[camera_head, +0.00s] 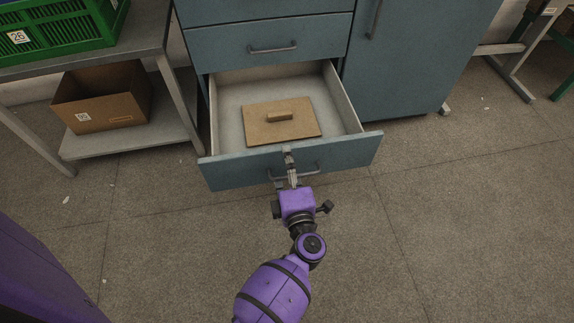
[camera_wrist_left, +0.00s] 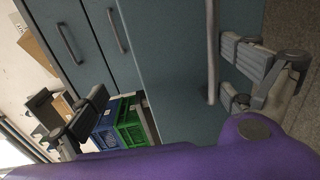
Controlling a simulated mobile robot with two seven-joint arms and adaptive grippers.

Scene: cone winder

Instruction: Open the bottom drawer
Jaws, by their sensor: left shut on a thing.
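The bottom drawer (camera_head: 348,157) of the blue-grey cabinet is pulled well out, and its pale inside shows. Its grey bar handle (camera_head: 310,170) is on the front panel, partly hidden by my gripper. My left gripper (camera_head: 290,168) reaches the front from below in the head view and is shut on this handle. In the left wrist view the handle (camera_wrist_left: 212,45) runs up and down beside one finger, against the drawer front (camera_wrist_left: 175,75). My right gripper is not in view.
A brown board with a small block (camera_head: 281,121) lies in the drawer. Another drawer (camera_head: 268,42) above is shut, and a cabinet door (camera_head: 405,70) stands to the right. A shelf at left holds a cardboard box (camera_head: 102,97) and a green crate (camera_head: 60,28). Floor in front is clear.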

